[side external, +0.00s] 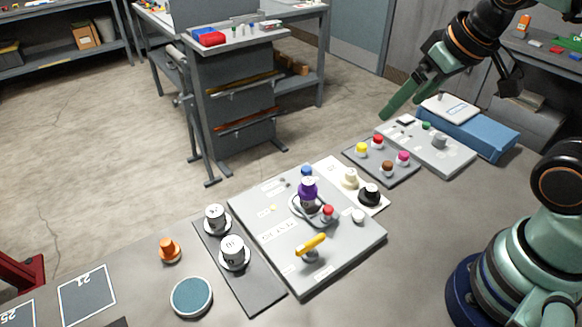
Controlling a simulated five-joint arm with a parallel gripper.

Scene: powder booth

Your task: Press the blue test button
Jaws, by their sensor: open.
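A light grey panel (338,270) with printed labels lies on the bench in the middle of the side external view. A blue button (306,170) sits near its far edge, partly hidden behind a purple-topped knob (308,187). The panel also carries a red button (327,211), a white button (358,216) and a yellow lever (312,245). My gripper (399,98) is open and empty, with green fingers. It hangs in the air at the upper right, well above and to the right of the blue button, touching nothing.
A dark plate with several coloured buttons (378,140) and a grey box (460,158) lie to the right. White dials (232,251), an orange knob (169,250) and a teal disc (192,297) stand to the left. A black knob (370,194) is close beside the panel.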

